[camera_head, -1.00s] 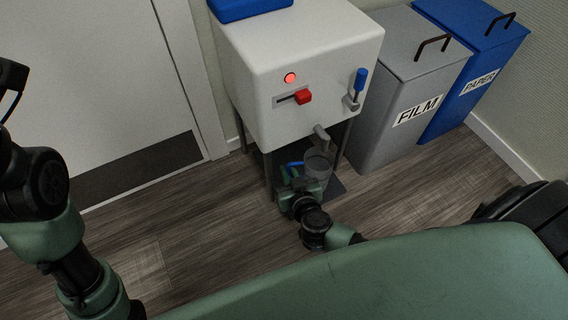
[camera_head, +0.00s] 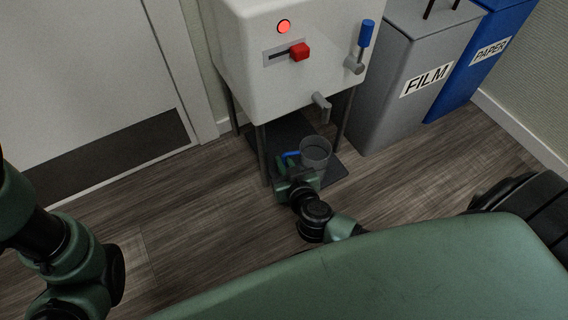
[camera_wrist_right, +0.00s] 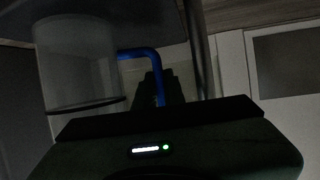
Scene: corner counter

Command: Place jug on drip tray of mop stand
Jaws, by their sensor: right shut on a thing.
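The jug (camera_head: 316,150) is a clear grey cup with a blue handle, and it looks upright. It also shows at the left of the right wrist view (camera_wrist_right: 75,62), with its blue handle (camera_wrist_right: 138,54). My right gripper (camera_head: 291,166) is shut on the handle, left of the jug's body. The mop stand (camera_head: 290,85) is a white box on dark legs with a grey spout (camera_head: 321,106). Its dark drip tray (camera_head: 335,171) lies low beneath it. The jug appears over the tray's front part, below the spout; contact cannot be told. My left gripper is out of view.
A grey FILM bin (camera_head: 415,75) and a blue PAPER bin (camera_head: 484,55) stand right of the stand. The stand's front leg (camera_head: 262,150) is close to my right gripper. A door (camera_head: 85,85) is at the left. The wood floor in front is clear.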

